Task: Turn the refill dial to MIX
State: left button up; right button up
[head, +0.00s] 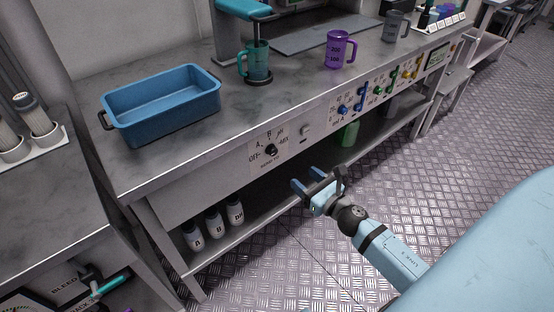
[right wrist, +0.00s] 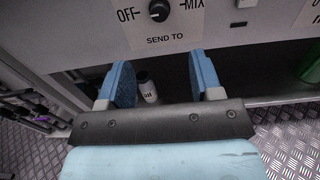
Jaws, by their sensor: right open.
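A black round dial (head: 270,150) sits on a pale plate on the front of the grey bench, marked OFF, A, B, pH and MIX around it. In the right wrist view the dial (right wrist: 158,11) shows at the top edge, with OFF on its left, MIX on its right and SEND TO below. I cannot tell which mark it points at. My right gripper (head: 308,180) is open and empty, in front of the bench, below and apart from the dial. Its two blue fingers (right wrist: 161,68) point toward the bench. My left gripper is not in view.
A blue tub (head: 160,112), a teal mug (head: 257,62) and a purple mug (head: 338,52) stand on the bench. A small switch (head: 305,129) sits right of the dial, and coloured knobs (head: 362,100) farther right. Bottles (head: 214,226) stand on the lower shelf.

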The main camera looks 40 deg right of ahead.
aim_at(275, 153)
jog(key=w, duration=0.8)
jog(key=w+a, duration=0.1)
jog(key=w, duration=0.3)
jog(key=shift+w, duration=0.25)
jog(key=c, duration=0.9)
